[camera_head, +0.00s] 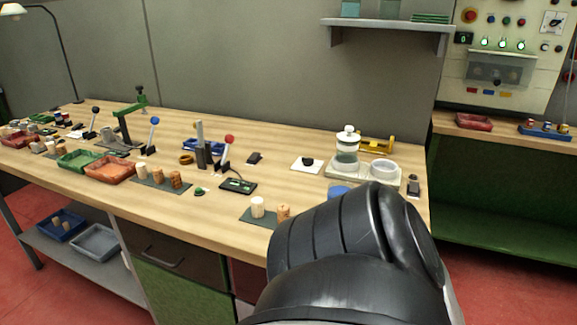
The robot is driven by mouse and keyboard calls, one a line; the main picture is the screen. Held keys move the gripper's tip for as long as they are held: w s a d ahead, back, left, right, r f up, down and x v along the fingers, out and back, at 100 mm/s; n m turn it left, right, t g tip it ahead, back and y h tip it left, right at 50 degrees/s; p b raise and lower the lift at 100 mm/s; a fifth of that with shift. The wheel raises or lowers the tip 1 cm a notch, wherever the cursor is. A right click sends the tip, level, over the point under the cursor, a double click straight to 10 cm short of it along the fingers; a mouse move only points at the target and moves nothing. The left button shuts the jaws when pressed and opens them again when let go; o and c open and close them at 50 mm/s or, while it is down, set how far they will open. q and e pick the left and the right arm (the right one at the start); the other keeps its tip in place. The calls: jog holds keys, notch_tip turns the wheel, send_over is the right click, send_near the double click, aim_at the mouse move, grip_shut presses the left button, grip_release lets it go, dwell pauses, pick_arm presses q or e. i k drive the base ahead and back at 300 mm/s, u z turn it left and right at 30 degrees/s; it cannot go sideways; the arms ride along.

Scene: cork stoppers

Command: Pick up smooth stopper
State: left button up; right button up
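A pale, smooth-looking stopper (257,207) stands upright near the front edge of the workbench. A browner, rougher-looking stopper (283,212) stands just to its right. Both are on a dark mat (250,218). The surface detail is too small to be sure which are smooth. A large black link of my arm fills the lower right and may hide part of the bench. Neither of my grippers is in view.
The wooden bench (225,152) holds green and orange trays (110,170), lever devices (228,140), a small dark box with a lit display (238,186) and a white jar (347,145) with a bowl. A shelf (390,30) hangs above.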

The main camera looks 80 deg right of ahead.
aim_at(257, 203)
jog(key=k, duration=0.6)
jog(key=z, duration=1)
